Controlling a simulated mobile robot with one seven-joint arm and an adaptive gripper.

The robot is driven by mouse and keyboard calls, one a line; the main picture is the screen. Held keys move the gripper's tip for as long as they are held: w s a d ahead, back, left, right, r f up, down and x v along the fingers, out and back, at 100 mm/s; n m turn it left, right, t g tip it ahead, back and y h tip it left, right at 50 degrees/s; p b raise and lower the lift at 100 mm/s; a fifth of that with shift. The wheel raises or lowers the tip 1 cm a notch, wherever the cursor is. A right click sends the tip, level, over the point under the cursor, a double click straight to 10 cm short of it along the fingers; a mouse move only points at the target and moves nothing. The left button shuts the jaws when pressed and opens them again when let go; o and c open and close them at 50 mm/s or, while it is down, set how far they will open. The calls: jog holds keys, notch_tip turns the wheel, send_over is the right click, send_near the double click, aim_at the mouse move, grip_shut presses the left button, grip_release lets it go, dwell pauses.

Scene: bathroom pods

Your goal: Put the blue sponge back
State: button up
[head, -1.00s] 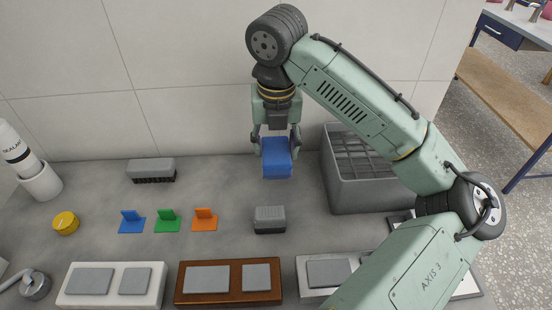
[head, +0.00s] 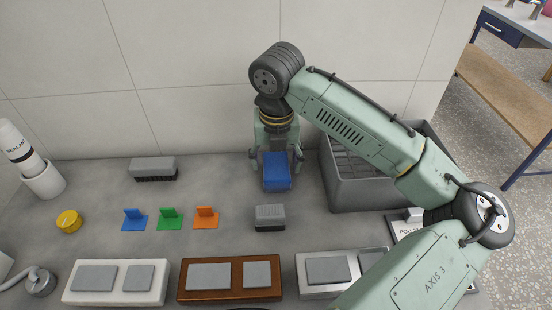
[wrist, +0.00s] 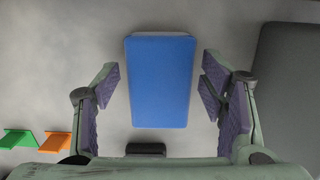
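The blue sponge (head: 277,172) is a plain rectangular block that appears to rest on the grey counter, left of the grey crate. My gripper (head: 276,158) is above and around it, pointing down. In the wrist view the sponge (wrist: 160,82) lies between the two spread fingers (wrist: 164,95), with a gap on each side. The gripper is open and holds nothing. The underside of the sponge is hidden.
A grey crate (head: 342,190) stands close on the right. A grey brush (head: 269,217) lies just in front, another (head: 153,168) at the left. Blue (head: 134,219), green (head: 170,218) and orange (head: 206,217) tabbed plates lie left. The tiled wall is behind.

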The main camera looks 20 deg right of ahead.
aim_at(277, 167)
jog(key=shift+r, duration=0.1)
jog(key=r, duration=0.4)
jog(key=s+r+b, duration=0.1)
jog(key=r, duration=0.7)
jog(key=shift+s+a, duration=0.15)
jog(key=shift+s, duration=0.1)
jog(key=shift+f, duration=0.15)
